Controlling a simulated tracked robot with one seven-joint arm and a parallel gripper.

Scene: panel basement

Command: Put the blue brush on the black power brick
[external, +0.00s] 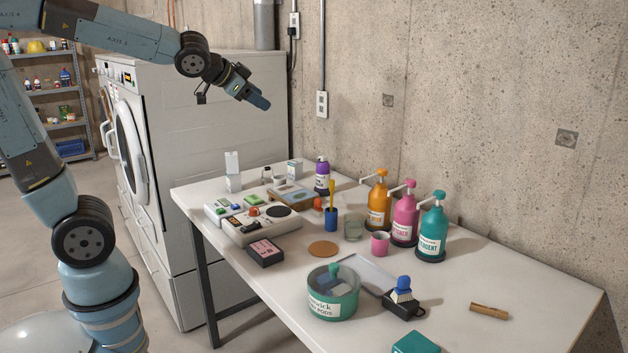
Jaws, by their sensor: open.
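The blue brush (403,284) has a rounded blue handle and pale bristles pointing down. It stands upright at the right front part of the white table. Its bristles appear to rest on the top of the black power brick (406,308), though contact is hard to confirm from this angle. My gripper (258,101) is open, with nothing seen between its fingers. It is high in the air, up and to the left of the brush, in front of the white machine and wall, well apart from brush and brick.
The white table (520,275) also bears a teal tub (333,303), a black box with a pink label (265,252), a wooden peg-like piece (489,311) and a teal box (415,343). Pump bottles (432,228) line the wall side. The table's right end is mostly clear.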

